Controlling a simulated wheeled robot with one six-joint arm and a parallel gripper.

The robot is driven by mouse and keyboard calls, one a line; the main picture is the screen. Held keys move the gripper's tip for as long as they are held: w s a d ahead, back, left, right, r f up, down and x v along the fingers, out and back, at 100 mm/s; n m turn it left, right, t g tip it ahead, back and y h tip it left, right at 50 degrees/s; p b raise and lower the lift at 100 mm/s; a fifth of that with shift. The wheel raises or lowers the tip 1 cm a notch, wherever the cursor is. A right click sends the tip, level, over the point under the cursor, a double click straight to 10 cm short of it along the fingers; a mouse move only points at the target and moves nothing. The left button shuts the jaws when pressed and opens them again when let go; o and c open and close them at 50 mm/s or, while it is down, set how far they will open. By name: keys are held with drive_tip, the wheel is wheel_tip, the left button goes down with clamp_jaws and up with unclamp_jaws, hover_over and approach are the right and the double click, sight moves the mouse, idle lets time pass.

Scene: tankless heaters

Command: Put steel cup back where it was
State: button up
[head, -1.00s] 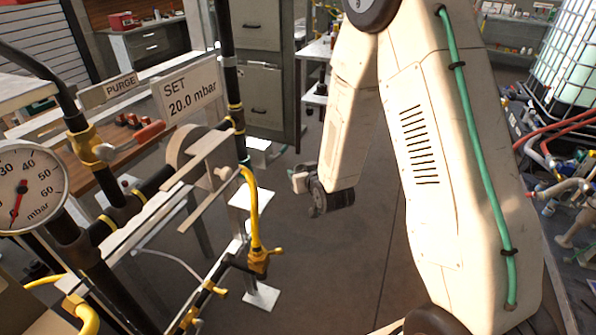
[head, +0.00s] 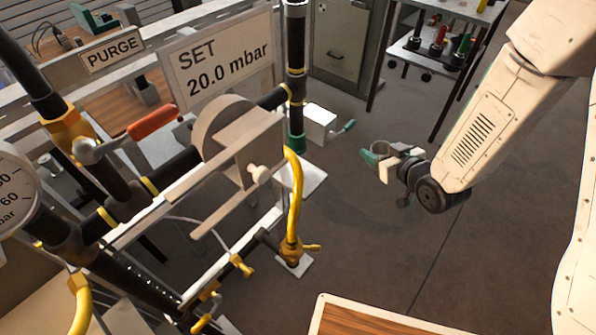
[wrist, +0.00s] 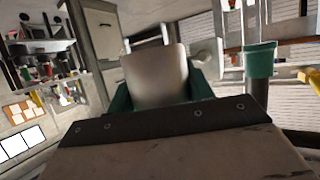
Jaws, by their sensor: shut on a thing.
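The steel cup (wrist: 155,75) is a smooth grey metal shape in the wrist view, between the two green fingers of my gripper (wrist: 160,97). My gripper is shut on it. In the head view my gripper (head: 374,153) is small, held in the air over the floor to the right of the pipe stand. Its green fingertips point left there, and the cup is too small to make out clearly. The cup's lower part is hidden in the wrist view by my gripper's body.
The pipe stand (head: 247,145) with black and yellow pipes fills the left. A lever with an orange handle (head: 153,122) sticks out near the SET sign (head: 217,65). A wooden-topped surface (head: 360,318) lies at the bottom. A shelf table (head: 430,60) stands behind. Floor between is open.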

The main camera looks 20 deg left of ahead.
drive_tip(key=s+a+n+g+y, duration=0.3)
drive_tip(key=s+a+n+g, duration=0.1)
drive_tip(key=s+a, duration=0.55)
hover_over(294, 171)
drive_tip(key=s+d, duration=0.2)
drive_tip(key=d, duration=0.2)
drive_tip(key=f, duration=0.6)
drive_tip(key=shift+w+a, duration=0.1)
drive_tip(key=shift+a, duration=0.15)
drive_tip(key=shift+x, duration=0.9)
drive_tip(key=shift+w+a+f, duration=0.3)
drive_tip(key=shift+a+f, duration=0.2)
drive_tip(key=shift+w+a+f, duration=0.25)
drive_tip(key=shift+a+f, duration=0.25)
drive_tip(key=o, duration=1)
drive_tip(key=shift+f, duration=0.1)
drive_tip(key=shift+o, duration=0.2)
